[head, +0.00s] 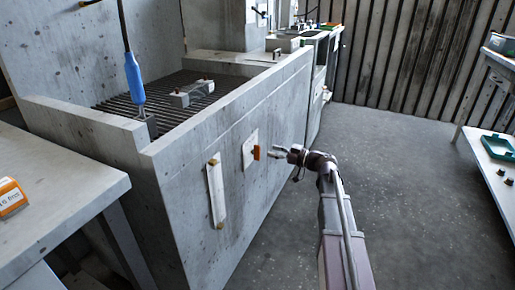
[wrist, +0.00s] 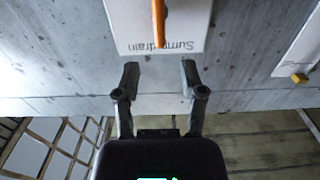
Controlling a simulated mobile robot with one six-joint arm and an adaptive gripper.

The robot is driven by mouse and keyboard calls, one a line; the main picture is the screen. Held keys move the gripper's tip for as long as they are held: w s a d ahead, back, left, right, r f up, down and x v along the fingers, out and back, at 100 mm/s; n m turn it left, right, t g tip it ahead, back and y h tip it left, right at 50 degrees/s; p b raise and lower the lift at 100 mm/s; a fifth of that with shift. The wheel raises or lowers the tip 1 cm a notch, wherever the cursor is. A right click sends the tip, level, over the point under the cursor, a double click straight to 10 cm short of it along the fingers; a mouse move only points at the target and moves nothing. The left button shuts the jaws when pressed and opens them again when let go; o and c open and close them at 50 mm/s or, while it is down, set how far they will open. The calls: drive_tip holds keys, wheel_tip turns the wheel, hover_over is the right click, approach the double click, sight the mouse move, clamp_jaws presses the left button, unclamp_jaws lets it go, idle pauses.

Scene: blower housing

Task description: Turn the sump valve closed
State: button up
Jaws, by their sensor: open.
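The sump valve shows as an orange handle (head: 257,153) on a pale plate (head: 249,148) on the side of the concrete housing. In the wrist view the orange handle (wrist: 158,22) runs vertically over the plate (wrist: 190,32), whose upside-down label reads "Sump drain". My gripper (head: 276,151) is just right of the handle in the head view, apart from it. In the wrist view my gripper (wrist: 160,76) is open and empty, its two fingers spread below the handle's lower end. The handle's upper end is cut off by that view's edge.
A white strip with yellow knobs (head: 216,192) is on the same wall, left of the valve. A blue-handled tool (head: 134,77) stands above the grate (head: 185,87). A bench (head: 60,190) is at left, another with a green tray (head: 497,147) at right. The floor (head: 410,180) between is clear.

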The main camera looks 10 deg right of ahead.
sight(258, 147)
drive_tip(key=shift+x, duration=3.45)
clamp_jaws()
